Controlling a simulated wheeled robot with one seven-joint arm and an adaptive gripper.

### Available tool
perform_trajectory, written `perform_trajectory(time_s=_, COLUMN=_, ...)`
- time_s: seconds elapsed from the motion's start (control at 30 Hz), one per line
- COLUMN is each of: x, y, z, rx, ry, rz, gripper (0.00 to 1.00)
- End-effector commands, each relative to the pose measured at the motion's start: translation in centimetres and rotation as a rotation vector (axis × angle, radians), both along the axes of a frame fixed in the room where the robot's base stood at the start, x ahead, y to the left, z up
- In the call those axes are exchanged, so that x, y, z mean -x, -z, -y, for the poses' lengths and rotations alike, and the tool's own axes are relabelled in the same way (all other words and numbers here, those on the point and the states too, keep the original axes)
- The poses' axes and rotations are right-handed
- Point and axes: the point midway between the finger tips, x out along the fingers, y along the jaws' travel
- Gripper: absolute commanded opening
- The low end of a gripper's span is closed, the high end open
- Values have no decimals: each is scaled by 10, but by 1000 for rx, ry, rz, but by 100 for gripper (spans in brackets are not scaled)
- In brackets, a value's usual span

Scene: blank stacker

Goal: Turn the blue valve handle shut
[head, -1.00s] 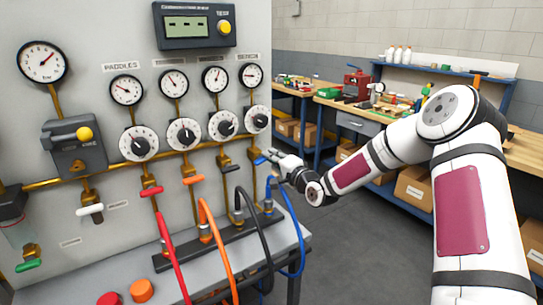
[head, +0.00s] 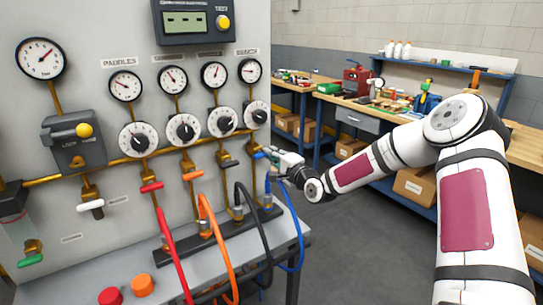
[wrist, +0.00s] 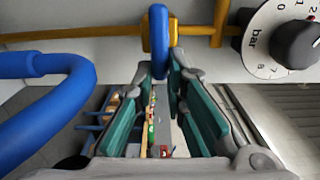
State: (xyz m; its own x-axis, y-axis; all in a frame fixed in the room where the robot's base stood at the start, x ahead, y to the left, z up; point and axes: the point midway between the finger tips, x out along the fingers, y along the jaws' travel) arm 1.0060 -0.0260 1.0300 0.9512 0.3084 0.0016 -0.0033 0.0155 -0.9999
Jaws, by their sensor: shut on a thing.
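The blue valve handle (head: 260,155) is at the right end of the row of valves on the panel, below the rightmost dial. In the wrist view the blue handle (wrist: 159,42) stands upright in the picture in front of a brass fitting. Its lower end is between my fingertips. My gripper (head: 273,156) comes at it from the right, and its teal-padded fingers (wrist: 163,74) are shut on the handle. The handle's far side and its stem are mostly hidden.
A blue hose (head: 298,235) loops just below my gripper, and it is close on the left in the wrist view (wrist: 65,72). A dial (wrist: 275,40) sits close on the right. Orange (head: 194,176) and red (head: 151,187) handles are to the left. Open floor lies right of the panel.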

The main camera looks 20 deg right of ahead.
Motion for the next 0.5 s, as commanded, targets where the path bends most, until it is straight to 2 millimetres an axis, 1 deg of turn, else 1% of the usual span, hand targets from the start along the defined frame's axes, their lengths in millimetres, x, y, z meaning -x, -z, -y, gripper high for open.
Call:
perform_trajectory(time_s=0.03, x=2, y=6, z=0, rx=3, ry=-1, rz=-13, gripper=14)
perform_trajectory(time_s=0.07, x=2, y=6, z=0, rx=3, ry=-1, rz=-13, gripper=21)
perform_trajectory(time_s=0.1, x=2, y=6, z=0, rx=3, ry=-2, rz=-12, gripper=30)
perform_trajectory(time_s=0.13, x=2, y=5, z=0, rx=2, ry=-2, rz=-11, gripper=32)
perform_trajectory(time_s=0.4, x=1, y=2, z=0, rx=2, ry=-1, rz=-5, gripper=32)
perform_trajectory(time_s=0.5, x=5, y=2, z=2, rx=1, ry=0, rz=-4, gripper=32)
